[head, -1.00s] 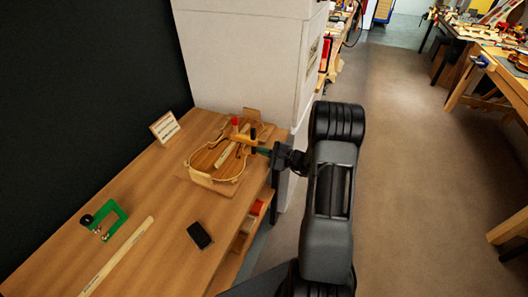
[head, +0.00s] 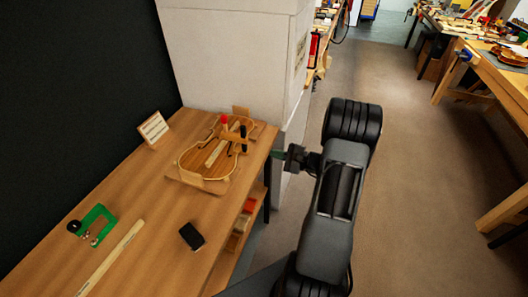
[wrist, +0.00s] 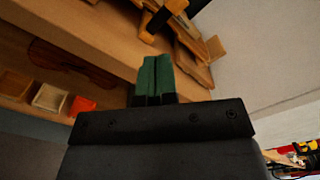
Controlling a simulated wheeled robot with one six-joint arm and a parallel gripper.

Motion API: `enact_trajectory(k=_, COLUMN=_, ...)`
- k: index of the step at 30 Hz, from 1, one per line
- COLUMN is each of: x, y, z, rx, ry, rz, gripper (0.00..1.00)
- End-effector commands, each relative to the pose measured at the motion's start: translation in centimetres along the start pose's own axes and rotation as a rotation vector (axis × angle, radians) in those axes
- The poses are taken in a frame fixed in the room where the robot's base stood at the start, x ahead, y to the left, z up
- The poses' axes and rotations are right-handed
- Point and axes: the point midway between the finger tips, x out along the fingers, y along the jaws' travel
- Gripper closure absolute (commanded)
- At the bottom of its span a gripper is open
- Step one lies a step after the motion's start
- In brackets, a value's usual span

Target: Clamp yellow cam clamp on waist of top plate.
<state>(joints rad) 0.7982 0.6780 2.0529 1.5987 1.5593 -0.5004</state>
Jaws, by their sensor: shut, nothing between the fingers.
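The violin body (head: 192,163), with its top plate, lies on the bench in the head view. A yellowish wooden cam clamp (head: 234,139) sits at the right side of its waist, with a red part at one end and a dark upright part at the other. Whether its jaws press on the plate is too small to tell. My gripper (head: 278,154) is off the bench's right edge, apart from the clamp. In the wrist view the green fingertips of my gripper (wrist: 155,76) are together and empty. The clamp's dark part (wrist: 158,20) shows beyond them at the top.
A white pillar (head: 235,60) stands behind. Bins (wrist: 49,98) are on a shelf below.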

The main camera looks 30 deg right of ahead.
Motion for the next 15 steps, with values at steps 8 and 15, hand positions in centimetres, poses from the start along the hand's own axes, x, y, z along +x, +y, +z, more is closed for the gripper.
enact_trajectory(k=8, x=-5.1, y=0.0, z=-0.1, rx=-0.001, ry=0.003, rz=-0.003, gripper=1.0)
enact_trajectory(k=15, x=-7.2, y=0.0, z=0.0, rx=-0.001, ry=0.001, rz=-0.001, gripper=1.0)
